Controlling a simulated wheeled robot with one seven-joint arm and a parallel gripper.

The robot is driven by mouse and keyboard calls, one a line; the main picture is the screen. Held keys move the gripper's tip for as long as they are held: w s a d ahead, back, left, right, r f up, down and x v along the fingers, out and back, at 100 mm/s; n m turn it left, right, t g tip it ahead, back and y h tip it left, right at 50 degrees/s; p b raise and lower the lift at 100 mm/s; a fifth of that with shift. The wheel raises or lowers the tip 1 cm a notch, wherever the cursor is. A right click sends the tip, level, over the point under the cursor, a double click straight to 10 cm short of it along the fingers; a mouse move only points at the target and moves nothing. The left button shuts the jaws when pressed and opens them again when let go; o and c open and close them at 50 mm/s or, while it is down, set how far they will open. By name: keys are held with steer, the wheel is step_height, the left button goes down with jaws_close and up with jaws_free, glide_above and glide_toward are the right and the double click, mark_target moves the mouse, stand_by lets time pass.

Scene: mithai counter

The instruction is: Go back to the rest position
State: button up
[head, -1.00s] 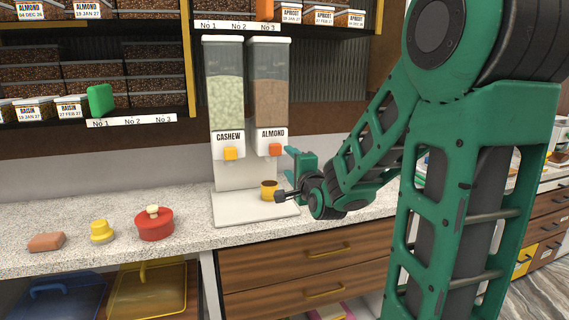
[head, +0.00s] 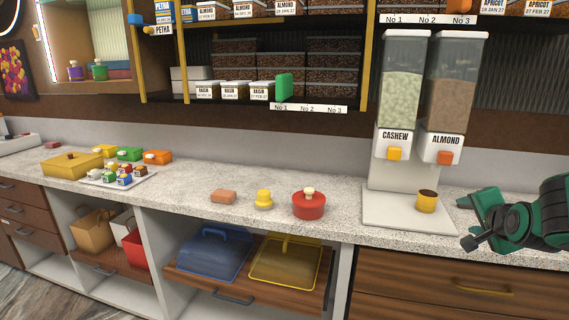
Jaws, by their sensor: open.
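My gripper (head: 474,222) is at the right of the head view, above the counter's front edge. It is open and empty, and its fingers point left. A small yellow cup (head: 427,201) with dark contents stands upright on the white base of the dispenser (head: 390,211), under the almond spout. The gripper is to the right of the cup and apart from it. The rest of my arm is mostly out of view at the right edge.
The counter (head: 340,237) holds a red lidded pot (head: 309,205), a yellow knobbed piece (head: 264,199) and a pinkish block (head: 223,196). Farther left are a tray (head: 95,179) of small items and a yellow box (head: 70,167).

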steer(key=s+a+f+n+g+y, duration=0.2)
steer(key=s+g, duration=0.4)
steer(key=s, duration=0.9)
steer(key=s+a+f+n+g+y, duration=0.2)
steer(key=s+a+f+n+g, duration=0.2)
steer(key=s, duration=1.1)
steer(key=f+n+g, duration=0.1)
steer(key=n+g, duration=0.1)
steer(key=n, duration=0.1)
steer(key=shift+n, duration=0.3)
steer(key=shift+w, duration=0.1)
steer(key=shift+w+f, duration=0.3)
steer(key=shift+w, duration=0.3)
